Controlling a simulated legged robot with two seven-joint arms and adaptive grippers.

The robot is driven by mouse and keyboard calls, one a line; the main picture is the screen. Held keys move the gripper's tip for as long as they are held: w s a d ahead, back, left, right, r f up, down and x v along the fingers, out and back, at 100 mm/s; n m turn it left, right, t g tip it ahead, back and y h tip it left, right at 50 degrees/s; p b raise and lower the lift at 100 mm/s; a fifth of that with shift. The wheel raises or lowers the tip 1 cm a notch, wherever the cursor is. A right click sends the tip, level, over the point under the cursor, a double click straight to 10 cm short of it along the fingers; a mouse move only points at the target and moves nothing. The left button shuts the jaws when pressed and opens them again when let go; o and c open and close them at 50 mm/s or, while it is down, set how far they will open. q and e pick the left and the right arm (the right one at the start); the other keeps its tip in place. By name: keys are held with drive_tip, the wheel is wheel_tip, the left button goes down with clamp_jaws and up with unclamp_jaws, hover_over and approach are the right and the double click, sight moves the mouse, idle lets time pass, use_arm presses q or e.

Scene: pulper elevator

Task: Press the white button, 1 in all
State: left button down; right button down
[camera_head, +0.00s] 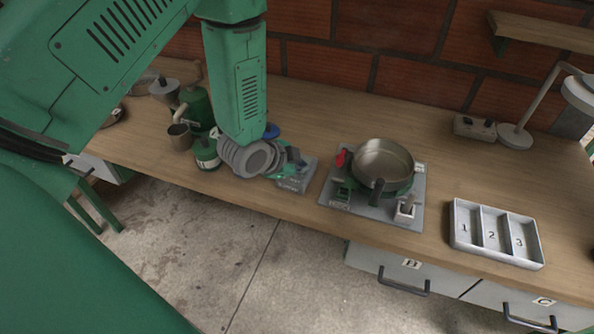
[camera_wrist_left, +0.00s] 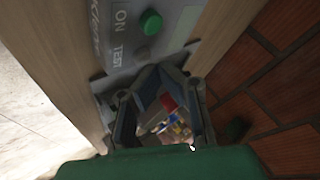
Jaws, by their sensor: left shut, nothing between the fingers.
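A grey control box (camera_head: 297,176) stands near the front edge of the bench, and its labelled face (camera_wrist_left: 130,35) fills the top of the left wrist view. A green button (camera_wrist_left: 151,22) sits beside the word ON. A small greyish round button (camera_wrist_left: 142,55) sits beside the word TEST; it may be the white button, but it is shaded. My left gripper (camera_head: 288,161) is shut and empty at the box. In the wrist view its fingers (camera_wrist_left: 158,75) are close below the TEST button; contact cannot be told. My right gripper is not in view.
A steel pan (camera_head: 383,160) sits on a green burner on a grey board to the right. A tray with numbered compartments (camera_head: 493,262) lies further right. A green grinder (camera_head: 198,108) and a metal cup (camera_head: 179,137) stand left. A brick wall (camera_head: 400,50) bounds the back.

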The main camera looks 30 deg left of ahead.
use_arm(q)
drive_tip(key=shift+d, duration=1.1)
drive_tip(key=shift+a+f, duration=0.25)
drive_tip(key=shift+a, duration=0.2)
drive_tip(key=shift+a+f+b, duration=0.25)
drive_tip(key=shift+a+b, duration=0.1)
drive_tip(key=shift+a, duration=0.15)
drive_tip(key=shift+d, duration=0.4)
drive_tip(key=shift+d+r, duration=0.15)
drive_tip(key=shift+d, duration=0.3)
drive_tip(key=shift+a, duration=0.8)
drive_tip(key=shift+a+r+p, duration=0.15)
drive_tip(key=shift+r+p, duration=0.3)
drive_tip(key=shift+p, duration=0.05)
drive_tip(key=shift+r, duration=0.35)
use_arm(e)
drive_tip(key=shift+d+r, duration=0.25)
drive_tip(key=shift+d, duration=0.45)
use_arm(q)
drive_tip(key=shift+a, duration=0.2)
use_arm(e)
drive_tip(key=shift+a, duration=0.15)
